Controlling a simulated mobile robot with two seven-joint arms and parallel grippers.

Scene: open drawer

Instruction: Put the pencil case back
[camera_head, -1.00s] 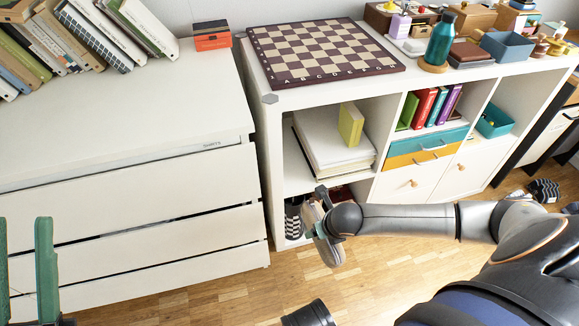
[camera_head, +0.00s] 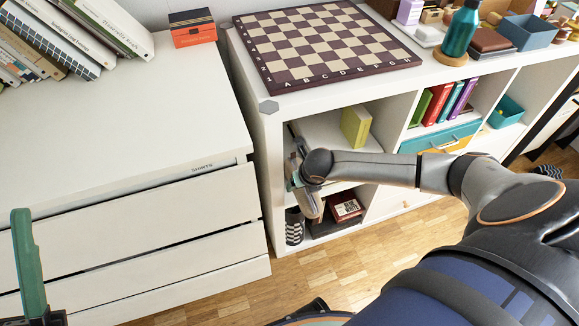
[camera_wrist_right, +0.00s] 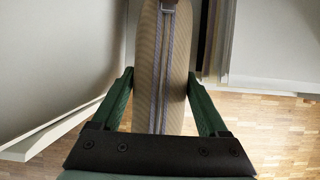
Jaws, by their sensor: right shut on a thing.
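The pencil case (camera_wrist_right: 162,60) is tan with a grey zipper running down its middle. My right gripper (camera_wrist_right: 162,100) is shut on it, one green finger at each side. In the head view my right gripper (camera_head: 302,172) is at the left open compartment of the white shelf unit (camera_head: 262,150). The lower end of the pencil case (camera_head: 311,206) shows below it; the rest is mostly hidden by the gripper and wrist. My left gripper (camera_head: 28,262) is at the lower left edge, with one green finger in view, standing apart and empty.
Below are a checkered cup (camera_head: 294,226) and a dark tray (camera_head: 335,224) with a red box. A white dresser (camera_head: 130,120) stands left. A chessboard (camera_head: 325,45) lies on the shelf top.

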